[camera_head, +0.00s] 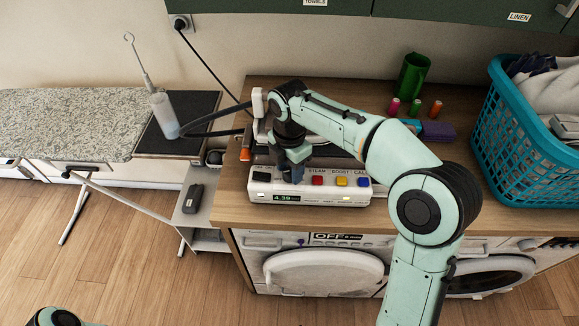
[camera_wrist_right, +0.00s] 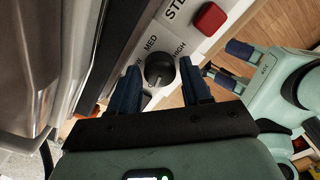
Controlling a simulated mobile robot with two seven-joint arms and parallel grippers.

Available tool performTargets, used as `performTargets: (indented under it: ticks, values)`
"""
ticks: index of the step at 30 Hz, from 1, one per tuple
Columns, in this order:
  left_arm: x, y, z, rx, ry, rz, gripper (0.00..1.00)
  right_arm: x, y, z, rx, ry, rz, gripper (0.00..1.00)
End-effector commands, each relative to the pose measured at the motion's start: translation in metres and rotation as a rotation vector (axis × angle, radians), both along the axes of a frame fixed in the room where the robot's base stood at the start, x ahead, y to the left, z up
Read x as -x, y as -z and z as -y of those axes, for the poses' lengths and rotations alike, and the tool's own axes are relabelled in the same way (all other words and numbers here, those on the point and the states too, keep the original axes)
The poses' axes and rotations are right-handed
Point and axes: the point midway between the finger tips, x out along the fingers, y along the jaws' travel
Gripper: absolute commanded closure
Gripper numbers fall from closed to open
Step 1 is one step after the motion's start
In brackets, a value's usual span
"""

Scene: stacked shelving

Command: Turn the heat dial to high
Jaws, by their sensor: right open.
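The dark round heat dial (camera_wrist_right: 159,70) shows in the right wrist view on a white panel, with MED and HIGH printed around it. A pale mark shows on its face, but its exact setting is hard to tell. My right gripper (camera_wrist_right: 160,66) is open, with one dark-blue finger on each side of the dial; contact cannot be told. In the head view my right gripper (camera_head: 291,174) points down at the left part of the white control panel (camera_head: 335,197) and hides the dial. My left gripper (camera_wrist_right: 235,65) is at the right of the wrist view, fingers apart and empty.
Red (camera_head: 317,181), yellow (camera_head: 341,182) and blue (camera_head: 363,182) buttons sit right of my right gripper. A teal laundry basket (camera_head: 520,150) stands at the right. An ironing board (camera_head: 70,122) is at the left. Spools (camera_head: 415,107) and a green cup (camera_head: 412,76) stand behind.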

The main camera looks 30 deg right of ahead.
Motion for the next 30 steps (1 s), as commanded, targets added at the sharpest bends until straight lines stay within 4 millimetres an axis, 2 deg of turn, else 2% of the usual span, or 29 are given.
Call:
performTargets:
  ticks: [1,4,17,30]
  values:
    - [0.000,0.000,0.000,0.000,0.000,0.000,1.00,0.000,0.000,0.000,0.000,0.000,0.000,0.62]
    - [0.000,0.000,0.000,0.000,0.000,0.000,1.00,0.000,0.000,0.000,0.000,0.000,0.000,0.94]
    - [-0.002,-0.004,0.000,0.000,0.000,0.002,1.00,0.000,-0.001,0.000,0.000,0.067,0.001,0.93]
    - [-0.012,-0.021,0.000,0.000,0.000,0.013,1.00,0.000,-0.002,0.000,-0.001,0.420,-0.001,0.93]
